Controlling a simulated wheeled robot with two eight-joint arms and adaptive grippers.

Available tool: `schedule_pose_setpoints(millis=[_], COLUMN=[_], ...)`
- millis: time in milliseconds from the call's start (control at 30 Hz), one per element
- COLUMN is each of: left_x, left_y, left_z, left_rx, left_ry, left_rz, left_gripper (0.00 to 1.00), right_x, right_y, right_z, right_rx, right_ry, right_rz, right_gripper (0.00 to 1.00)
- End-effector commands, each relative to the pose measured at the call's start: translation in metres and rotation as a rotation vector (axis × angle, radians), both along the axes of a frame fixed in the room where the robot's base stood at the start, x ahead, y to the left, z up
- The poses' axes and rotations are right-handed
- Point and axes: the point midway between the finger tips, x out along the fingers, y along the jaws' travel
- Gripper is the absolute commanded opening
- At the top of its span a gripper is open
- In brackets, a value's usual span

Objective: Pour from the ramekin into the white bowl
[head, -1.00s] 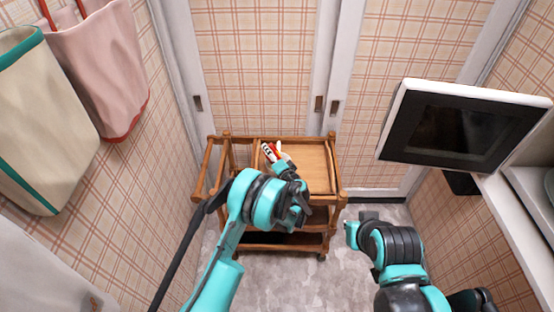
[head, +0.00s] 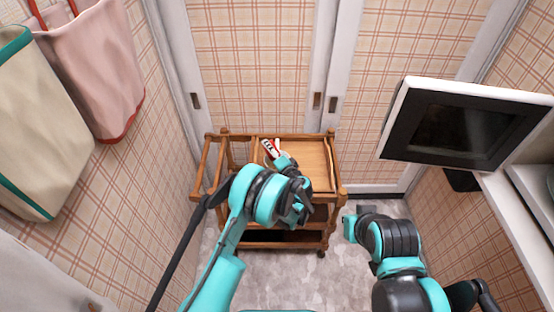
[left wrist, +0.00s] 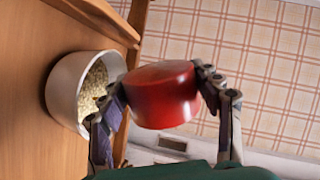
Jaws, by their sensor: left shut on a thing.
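My left gripper (left wrist: 160,92) is shut on the red ramekin (left wrist: 165,105), with a finger on either side. The ramekin is tipped on its side close to the mouth of the white bowl (left wrist: 62,85); its opening and contents cannot be made out. The bowl stands on the wooden cart top and holds pale grains (left wrist: 92,92). In the head view the left gripper (head: 274,152) is over the cart, small and partly hidden by my left arm. My right arm shows at the lower right, but its gripper fingers cannot be made out.
The wooden cart (head: 318,165) has raised rails; its top is bare on the right. A black-screened appliance (head: 465,125) sits on a shelf at the right. Cloth bags (head: 95,75) hang at the left. White-framed doors stand behind the cart.

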Motion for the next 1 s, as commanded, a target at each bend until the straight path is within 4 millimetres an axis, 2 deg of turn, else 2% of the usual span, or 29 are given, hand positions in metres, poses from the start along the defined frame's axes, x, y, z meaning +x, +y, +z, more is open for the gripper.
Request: schedule_pose_setpoints(millis=[1000], left_x=[0.007], left_y=[0.011], left_z=[0.005], left_rx=[0.114], left_ry=[0.045], left_rz=[0.001], left_gripper=[0.3], right_x=[0.0], right_y=[0.0], right_z=[0.0], right_rx=[0.0], right_ry=[0.0], right_rz=[0.0], right_gripper=[0.0])
